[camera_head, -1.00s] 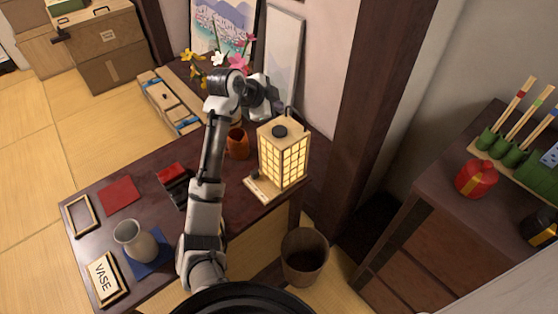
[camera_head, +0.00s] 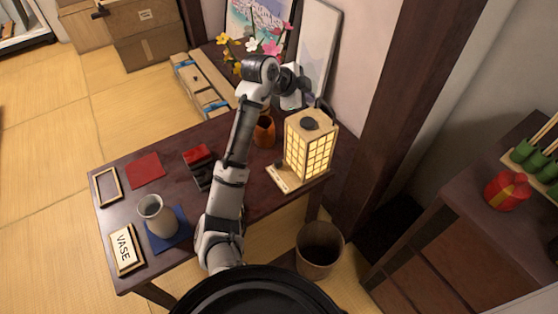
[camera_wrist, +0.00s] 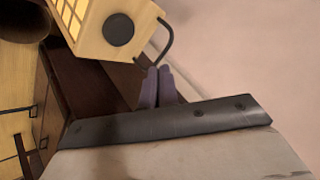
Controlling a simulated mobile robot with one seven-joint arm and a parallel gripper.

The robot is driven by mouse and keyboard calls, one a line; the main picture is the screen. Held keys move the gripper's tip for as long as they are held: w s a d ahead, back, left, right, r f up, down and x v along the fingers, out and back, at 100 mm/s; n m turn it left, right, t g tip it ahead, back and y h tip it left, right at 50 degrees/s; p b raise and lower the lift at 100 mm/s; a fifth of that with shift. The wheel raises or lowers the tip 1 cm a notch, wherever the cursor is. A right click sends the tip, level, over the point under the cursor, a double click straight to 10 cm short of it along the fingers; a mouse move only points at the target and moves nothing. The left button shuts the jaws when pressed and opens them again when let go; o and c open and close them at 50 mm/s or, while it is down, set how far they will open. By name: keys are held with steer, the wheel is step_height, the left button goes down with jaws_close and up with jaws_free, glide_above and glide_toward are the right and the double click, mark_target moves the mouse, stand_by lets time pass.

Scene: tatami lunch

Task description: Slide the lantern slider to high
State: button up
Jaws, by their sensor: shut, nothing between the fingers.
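The lantern (camera_head: 306,152) is a glowing box with a wooden lattice, a dark round cap and a dark handle. It stands on the right end of the dark table, on a pale wooden base (camera_head: 285,179). The slider is too small to make out surely. My arm reaches over the table, its wrist behind the lantern's top; the fingertips are hidden in the head view. In the wrist view my gripper (camera_wrist: 158,72) is shut and empty, its fingers close beside the handle of the lantern (camera_wrist: 118,30). I cannot tell whether they touch the handle.
An orange cup (camera_head: 264,133) and a flower arrangement stand near my forearm.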

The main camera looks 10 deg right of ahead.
mark_target(278, 161)
steer(key=o, duration=0.7)
steer(key=a+f+n, duration=0.1)
steer(key=a+f, duration=0.1)
steer(key=w+a+f+n+p, duration=0.1)
steer(key=a+f, duration=0.2)
steer(key=a+f+n, duration=0.1)
steer(key=a+f, duration=0.1)
steer(key=shift+w+a+f, duration=0.15)
steer(key=shift+w+a, duration=0.05)
steer(key=shift+w, duration=0.1)
steer(key=shift+o, duration=0.5)
steer(key=s+a+f+n+p, duration=0.1)
steer(key=a+f+n, duration=0.1)
steer(key=a+f, duration=0.2)
steer(key=s+a+f+n+g, duration=0.1)
steer(key=a+f+n, duration=0.1)
steer(key=a+f, duration=0.3)
step_height(278, 161, down, 3)
steer(key=shift+s+f+n+p, duration=0.1)
steer(key=shift+s+n+p, duration=0.2)
steer(key=shift+s+p, duration=0.1)
steer(key=x, duration=1.3)
steer(key=shift+w+d+f, duration=0.1)
steer(key=shift+d+f, duration=0.1)
steer(key=shift+f, duration=0.1)
steer(key=shift+c, duration=0.3)
jaws_close()
